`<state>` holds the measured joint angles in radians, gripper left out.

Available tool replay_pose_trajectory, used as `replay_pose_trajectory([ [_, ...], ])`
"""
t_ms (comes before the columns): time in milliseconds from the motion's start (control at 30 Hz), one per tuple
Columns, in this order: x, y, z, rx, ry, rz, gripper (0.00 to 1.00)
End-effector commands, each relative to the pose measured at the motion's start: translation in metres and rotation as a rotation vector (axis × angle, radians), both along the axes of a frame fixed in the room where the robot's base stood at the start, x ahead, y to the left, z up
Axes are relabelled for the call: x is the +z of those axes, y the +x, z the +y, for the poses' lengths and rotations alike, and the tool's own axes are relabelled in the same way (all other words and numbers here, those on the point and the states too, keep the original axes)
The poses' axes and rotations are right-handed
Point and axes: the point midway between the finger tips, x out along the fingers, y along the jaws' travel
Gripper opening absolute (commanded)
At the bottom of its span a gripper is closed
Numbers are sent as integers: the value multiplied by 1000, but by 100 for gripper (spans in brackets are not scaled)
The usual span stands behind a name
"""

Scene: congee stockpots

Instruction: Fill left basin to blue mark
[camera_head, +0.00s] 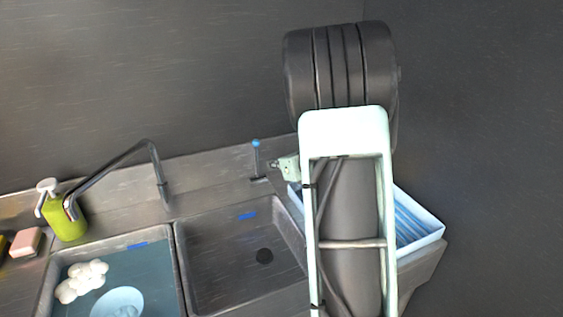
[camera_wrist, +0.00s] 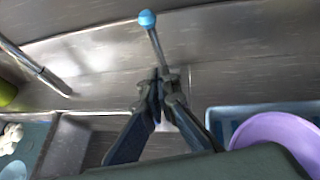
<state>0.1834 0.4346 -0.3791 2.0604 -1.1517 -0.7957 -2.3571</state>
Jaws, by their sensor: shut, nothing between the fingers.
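The left basin (camera_head: 165,262) holds bluish water with white foam (camera_head: 82,281) and a pale blue round dish. A blue mark (camera_head: 137,245) shows on its back wall, just above the water. The grey faucet (camera_head: 158,172) has its spout end over the back left of this basin. The blue-tipped lever (camera_head: 256,160) stands upright behind the right basin; it also shows in the wrist view (camera_wrist: 148,22). My gripper (camera_wrist: 164,78) is shut and empty, its fingertips at the lower part of the lever. I cannot tell whether they touch it. No stream shows at the spout.
The right basin (camera_head: 225,262) looks empty, with a dark drain and its own blue mark (camera_head: 247,216). A green soap bottle (camera_head: 68,218) and a pink sponge (camera_head: 26,241) are at left. A light blue rack (camera_head: 425,238) stands at right, with a purple dish (camera_wrist: 275,142).

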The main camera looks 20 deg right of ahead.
Motion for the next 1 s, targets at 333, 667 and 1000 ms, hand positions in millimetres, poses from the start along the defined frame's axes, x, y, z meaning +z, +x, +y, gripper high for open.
replay_pose_trajectory([
  [333,-8,49,10,0,0,1,0],
  [667,-9,61,12,-1,0,0,0],
  [1000,-10,66,12,-1,0,-2,0],
])
